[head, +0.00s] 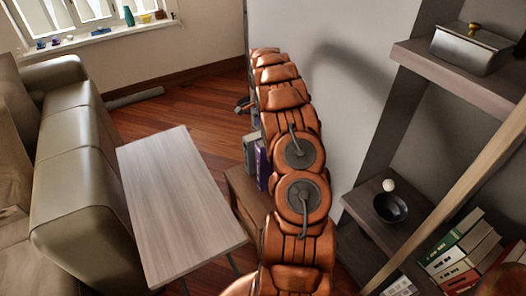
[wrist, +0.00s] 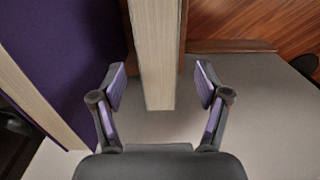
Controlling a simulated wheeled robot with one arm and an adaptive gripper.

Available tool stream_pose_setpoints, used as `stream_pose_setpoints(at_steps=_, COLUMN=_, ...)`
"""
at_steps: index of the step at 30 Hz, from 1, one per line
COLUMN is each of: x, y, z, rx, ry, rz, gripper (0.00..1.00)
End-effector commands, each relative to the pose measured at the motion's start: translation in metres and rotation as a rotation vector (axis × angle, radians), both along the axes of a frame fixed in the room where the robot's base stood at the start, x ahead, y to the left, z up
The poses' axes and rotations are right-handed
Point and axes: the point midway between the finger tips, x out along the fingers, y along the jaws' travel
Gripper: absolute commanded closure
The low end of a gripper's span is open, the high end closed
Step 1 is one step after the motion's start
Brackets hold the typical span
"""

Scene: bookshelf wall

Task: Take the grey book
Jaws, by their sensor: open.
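The grey book (head: 249,152) stands upright on a low brown wooden cabinet (head: 240,190) in the head view, left of my arm. A purple book (head: 263,168) stands beside it on the right. In the wrist view, a book with pale page edges and thin grey covers, apparently the grey book (wrist: 156,50), lies between the two fingers of my gripper (wrist: 160,88). The fingers are open, with visible gaps on both sides. The purple book's cover (wrist: 80,50) fills the left of the wrist view. The far end of my arm partly hides the books in the head view.
A light wooden table (head: 180,200) and a beige sofa (head: 85,170) stand left. A shelf unit (head: 375,215) at right holds a dark bowl (head: 390,208), a white ball (head: 389,185), several books and a metal box (head: 470,48). Bare wooden floor shows behind the table.

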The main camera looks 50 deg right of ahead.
Motion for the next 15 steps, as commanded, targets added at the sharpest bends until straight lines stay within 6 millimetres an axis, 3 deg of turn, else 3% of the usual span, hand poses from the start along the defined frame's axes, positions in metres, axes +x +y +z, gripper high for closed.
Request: stream_pose_setpoints(at_steps=15, x=-0.003, y=-0.001, z=-0.052, rx=0.002, ry=0.0, rz=0.001, gripper=0.25)
